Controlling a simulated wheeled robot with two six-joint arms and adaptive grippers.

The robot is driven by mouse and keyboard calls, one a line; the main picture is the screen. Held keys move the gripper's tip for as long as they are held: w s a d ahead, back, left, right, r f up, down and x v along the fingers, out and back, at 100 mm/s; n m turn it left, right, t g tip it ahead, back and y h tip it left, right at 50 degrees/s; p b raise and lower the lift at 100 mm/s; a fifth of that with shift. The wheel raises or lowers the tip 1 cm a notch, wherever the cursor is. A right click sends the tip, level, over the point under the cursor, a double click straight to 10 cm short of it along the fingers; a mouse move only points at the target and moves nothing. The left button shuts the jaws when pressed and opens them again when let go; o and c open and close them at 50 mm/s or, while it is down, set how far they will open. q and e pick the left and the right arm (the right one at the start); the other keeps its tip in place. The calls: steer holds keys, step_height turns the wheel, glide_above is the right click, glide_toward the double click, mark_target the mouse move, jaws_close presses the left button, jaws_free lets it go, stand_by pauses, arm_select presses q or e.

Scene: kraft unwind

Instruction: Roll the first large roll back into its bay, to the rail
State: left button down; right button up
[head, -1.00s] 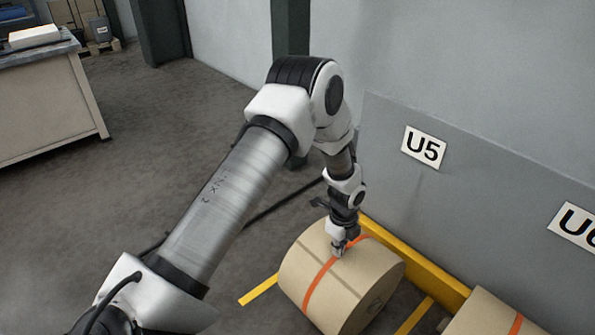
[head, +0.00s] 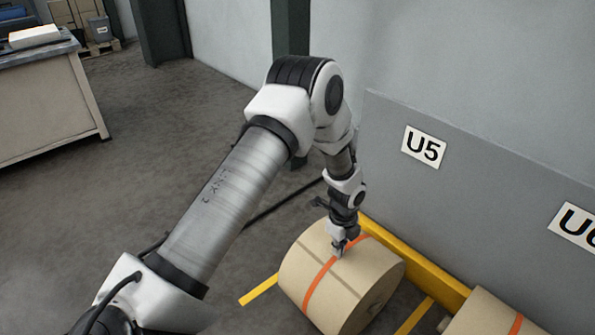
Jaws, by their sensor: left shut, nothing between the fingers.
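A large kraft paper roll (head: 318,278) with an orange band lies on its side on the floor under the U5 sign, between yellow floor lines. The yellow rail (head: 430,271) runs along the foot of the grey wall panel behind it. The roll's far side is close to the rail; I cannot tell whether they touch. My left gripper (head: 339,252) is shut and empty, pointing down, with its fingertips at the top of the roll near the orange band. My right gripper is not in view.
A second kraft roll (head: 483,316) with an orange band lies at the lower right, below the partly cut-off U6 sign (head: 577,227). The U5 sign (head: 424,147) is on the wall panel. A workbench (head: 45,105) stands at the left. The floor between is clear.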

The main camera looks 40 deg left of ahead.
arm_select(q)
steer(key=shift+f, duration=0.35)
stand_by(0.3)
